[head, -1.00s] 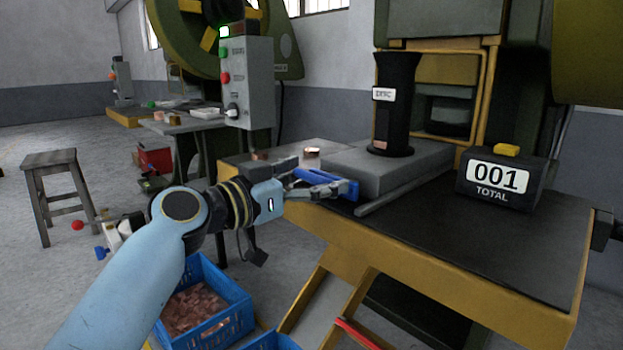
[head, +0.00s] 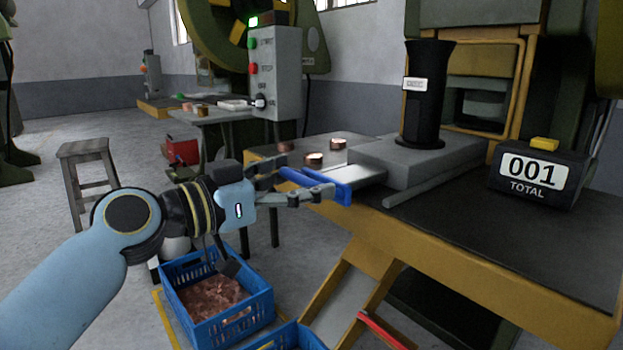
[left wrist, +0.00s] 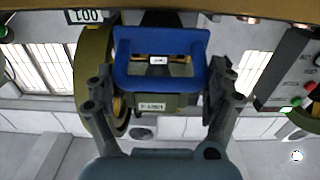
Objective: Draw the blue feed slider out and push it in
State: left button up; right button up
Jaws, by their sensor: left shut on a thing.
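The blue feed slider handle (head: 342,188) is a U-shaped frame in front of the grey feed block (head: 405,160). A bright metal plate (head: 364,174) shows between the handle and the block, so the slider stands partly out. My left gripper (head: 303,178) is shut on the handle. In the left wrist view the blue handle (left wrist: 160,42) lies between the two fingers of my left gripper (left wrist: 165,95). A black feed tube (head: 424,95) stands upright on the block. My right gripper is not in view.
A counter (head: 533,173) reading 001 stands at the right. A blue crate (head: 240,322) of copper pieces is on the floor below my left arm. The dark tabletop (head: 480,225) in front is clear.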

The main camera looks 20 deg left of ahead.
pick_arm(q)
jog(key=o, duration=1.5)
jog(key=shift+s, duration=0.15)
jog(key=shift+c, duration=0.2)
jog(key=shift+a, duration=0.1)
jog(key=v, duration=0.6)
jog(key=shift+s+a, duration=0.4)
jog(key=shift+s, duration=0.2)
jog(key=shift+c, duration=0.4)
